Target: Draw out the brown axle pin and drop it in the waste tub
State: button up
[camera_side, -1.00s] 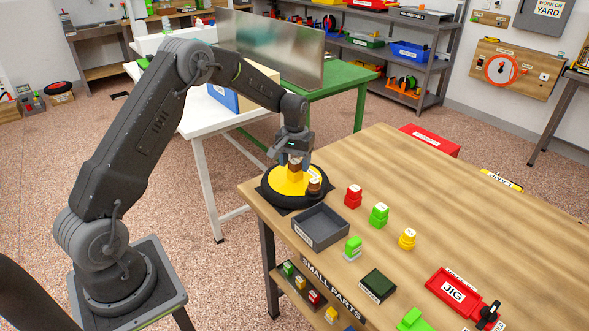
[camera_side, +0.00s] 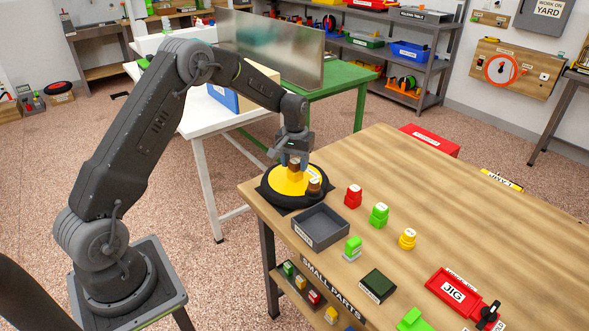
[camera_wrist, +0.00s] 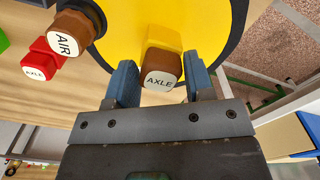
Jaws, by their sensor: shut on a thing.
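The brown axle pin (camera_wrist: 160,70), with a white AXLE label on its end, shows between my blue fingertips in the wrist view. Its yellow lower part meets the yellow wheel face (camera_wrist: 120,22). In the side view, my gripper (camera_side: 294,162) points down over the wheel and is shut on the brown axle pin (camera_side: 294,170). The pin is still at the wheel (camera_side: 279,183), which has a black rim and lies near the table's left corner. A grey open tub (camera_side: 320,227) stands just in front of the wheel; its label is too small to read.
A brown AIR-labelled part (camera_wrist: 68,35) stands by the wheel's rim, close to my gripper. A red AXLE piece (camera_wrist: 42,60) is beyond it. Green (camera_side: 379,215) and yellow (camera_side: 407,239) pieces stand on the table. A red JIG tray (camera_side: 455,290) lies farther right.

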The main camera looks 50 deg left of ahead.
aim_at(295, 161)
jog(key=shift+r, duration=0.65)
jog(key=shift+r, duration=1.8)
jog(key=shift+s+d+r, duration=0.1)
jog(key=s+d+r, duration=0.2)
jog(key=s+d, duration=0.5)
jog(key=s, duration=0.3)
jog(key=w+d+f, duration=0.1)
jog(key=d+f, duration=0.1)
jog(key=d, duration=0.1)
jog(key=w+d+f, duration=0.2)
jog(key=d+f, duration=0.1)
jog(key=d, duration=0.1)
jog(key=w+d+f, duration=0.1)
jog(key=d+f, duration=0.1)
jog(key=d, duration=0.1)
jog(key=shift+w+d+f, duration=0.15)
jog(key=shift+w+f, duration=0.05)
jog(key=shift+w, duration=0.2)
jog(key=shift+f, duration=1.75)
